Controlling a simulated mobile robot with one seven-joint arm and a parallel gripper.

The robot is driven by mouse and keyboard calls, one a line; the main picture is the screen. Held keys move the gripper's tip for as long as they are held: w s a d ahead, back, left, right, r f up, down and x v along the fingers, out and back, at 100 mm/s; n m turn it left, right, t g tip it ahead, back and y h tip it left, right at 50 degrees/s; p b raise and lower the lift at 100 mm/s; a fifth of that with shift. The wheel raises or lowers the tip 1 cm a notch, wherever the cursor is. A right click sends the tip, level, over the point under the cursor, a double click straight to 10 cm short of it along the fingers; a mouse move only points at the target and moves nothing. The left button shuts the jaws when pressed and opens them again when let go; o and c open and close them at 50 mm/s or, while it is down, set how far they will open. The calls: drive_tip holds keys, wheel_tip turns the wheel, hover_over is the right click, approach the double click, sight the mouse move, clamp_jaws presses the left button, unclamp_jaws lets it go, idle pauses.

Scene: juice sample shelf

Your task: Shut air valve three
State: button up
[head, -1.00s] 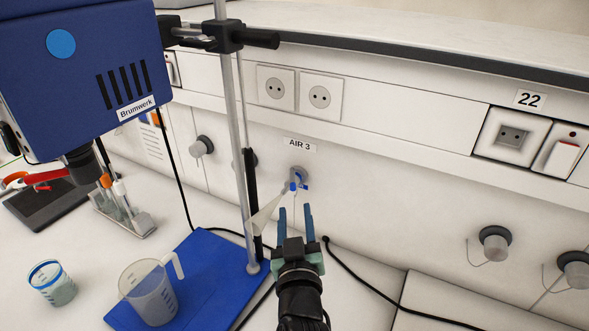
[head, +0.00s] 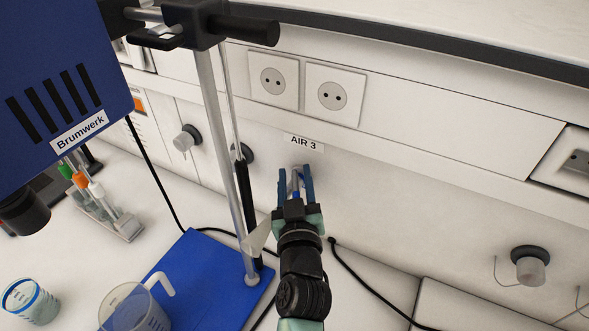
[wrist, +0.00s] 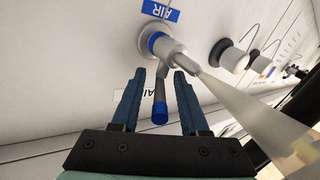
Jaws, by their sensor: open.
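Air valve three is a grey wall fitting under the "AIR 3" label (head: 303,143). In the wrist view the valve (wrist: 158,44) shows a blue ring, a nozzle with a pale tapering hose or tip, and a lever with a blue end (wrist: 160,112). My gripper (head: 296,172) is at the valve, with its blue fingers open. In the wrist view the lever lies between the two fingers (wrist: 158,85), apart from both as far as I can see. In the head view the fingers hide most of the valve.
A metal stand rod (head: 222,150) rises from a blue base (head: 205,275) just left of my arm. A blue Brumwerk device (head: 60,75) hangs at upper left. A clear jug (head: 135,308) stands on the base. Another wall fitting (head: 530,265) is at right.

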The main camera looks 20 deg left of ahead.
drive_tip(key=shift+s, duration=0.1)
clamp_jaws()
drive_tip(key=shift+r, duration=0.1)
idle(1.2)
